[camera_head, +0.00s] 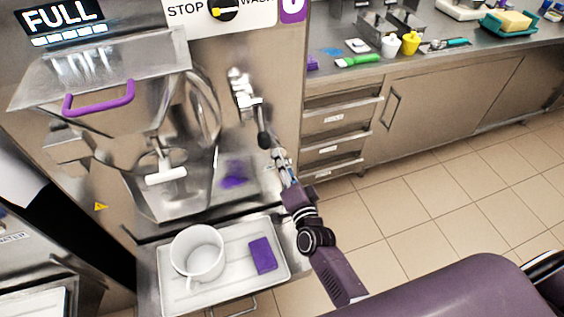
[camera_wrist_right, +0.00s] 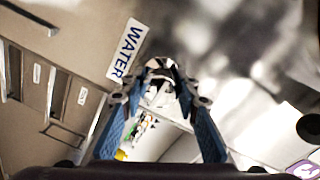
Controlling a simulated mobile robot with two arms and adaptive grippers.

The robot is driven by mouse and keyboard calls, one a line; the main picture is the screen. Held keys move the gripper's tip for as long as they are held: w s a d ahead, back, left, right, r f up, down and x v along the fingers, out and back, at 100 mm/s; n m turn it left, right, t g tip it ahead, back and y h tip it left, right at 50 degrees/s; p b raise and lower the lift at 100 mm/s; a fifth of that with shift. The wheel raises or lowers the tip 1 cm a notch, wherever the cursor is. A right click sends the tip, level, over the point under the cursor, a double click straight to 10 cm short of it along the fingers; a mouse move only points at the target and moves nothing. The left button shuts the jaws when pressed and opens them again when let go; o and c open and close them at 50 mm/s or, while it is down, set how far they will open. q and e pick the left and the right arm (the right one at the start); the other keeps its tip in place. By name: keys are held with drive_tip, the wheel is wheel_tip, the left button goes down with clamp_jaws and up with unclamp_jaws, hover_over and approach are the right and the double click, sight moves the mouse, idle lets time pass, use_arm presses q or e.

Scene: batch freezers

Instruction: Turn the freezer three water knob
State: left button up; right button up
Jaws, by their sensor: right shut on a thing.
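The freezer three water knob is a small shiny metal piece (camera_wrist_right: 160,66) between my fingertips in the right wrist view, beside a white WATER label (camera_wrist_right: 127,48). My right gripper (camera_head: 279,157) is at the right side of the steel freezer (camera_head: 285,60), just below a metal tap with a dark handle (camera_head: 264,137). In the right wrist view its blue-padded fingers (camera_wrist_right: 160,77) close in on the knob. The fingers hide much of the knob, and its turn angle cannot be told. My left gripper is not in view.
A tray (camera_head: 225,300) below the freezer carries a white pitcher (camera_head: 198,252) and a purple sponge (camera_head: 263,255). A purple-handled lid (camera_head: 100,98) is at the left. A counter with drawers (camera_head: 335,118) stands at the right. Tiled floor (camera_head: 440,190) lies clear in front.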

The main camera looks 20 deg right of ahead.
idle(0.3)
drive_tip(key=o, duration=1.2)
drive_tip(key=shift+c, duration=0.2)
drive_tip(key=s, duration=1.2)
drive_tip(key=shift+r, duration=0.25)
drive_tip(key=shift+d, duration=0.1)
